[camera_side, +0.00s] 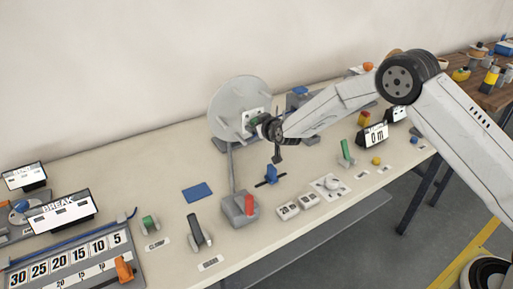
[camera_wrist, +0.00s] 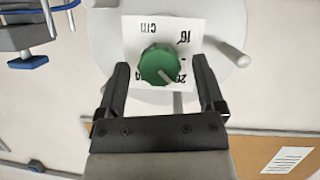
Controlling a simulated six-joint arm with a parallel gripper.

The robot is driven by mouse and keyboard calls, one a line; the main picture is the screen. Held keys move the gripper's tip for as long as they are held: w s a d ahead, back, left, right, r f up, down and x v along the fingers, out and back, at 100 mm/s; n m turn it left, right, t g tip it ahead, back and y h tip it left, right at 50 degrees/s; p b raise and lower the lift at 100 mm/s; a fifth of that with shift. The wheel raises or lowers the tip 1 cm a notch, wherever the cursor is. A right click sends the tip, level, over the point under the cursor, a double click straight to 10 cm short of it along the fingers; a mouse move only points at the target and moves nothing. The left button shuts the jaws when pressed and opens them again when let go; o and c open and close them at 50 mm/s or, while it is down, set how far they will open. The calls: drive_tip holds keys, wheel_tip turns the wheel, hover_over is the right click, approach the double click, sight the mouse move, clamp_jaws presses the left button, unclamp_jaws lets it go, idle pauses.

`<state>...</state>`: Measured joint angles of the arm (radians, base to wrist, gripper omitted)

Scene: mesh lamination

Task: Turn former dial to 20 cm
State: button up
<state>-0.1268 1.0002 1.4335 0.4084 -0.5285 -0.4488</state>
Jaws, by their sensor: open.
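The former is a large grey disc (camera_side: 228,97) with pegs, standing upright on a post in the side view. A white scale card (camera_wrist: 199,28) sits at its centre, with "cm", "16" and a partly hidden "20" upside down in the wrist view. The green dial (camera_wrist: 156,62) is on this card. Its white pointer line points to the lower right, close to the "20" mark. My gripper (camera_wrist: 161,67) is open, one finger on each side of the dial. I cannot tell whether the fingers touch it. In the side view my gripper (camera_side: 264,122) covers the dial.
A blue part (camera_side: 271,174), a blue pad (camera_side: 197,192) and white buttons (camera_side: 288,210) lie on the pale bench. A peg (camera_wrist: 230,54) sticks out right of the card.

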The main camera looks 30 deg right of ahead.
drive_tip(key=v, duration=0.6)
drive_tip(key=shift+s, duration=0.2)
drive_tip(key=shift+r, duration=0.1)
idle(0.3)
drive_tip(key=s+d+g, duration=0.2)
drive_tip(key=s+g, duration=0.1)
drive_tip(key=s, duration=0.8)
drive_tip(key=s+d+g, duration=0.1)
drive_tip(key=s+g, duration=0.3)
drive_tip(key=s, duration=0.8)
drive_tip(key=s+d+m+g+y, duration=0.1)
drive_tip(key=s+g, duration=0.3)
drive_tip(key=s, duration=0.7)
drive_tip(key=shift+s+d+r, duration=0.35)
drive_tip(key=shift+d+r, duration=0.05)
drive_tip(key=shift+d, duration=0.45)
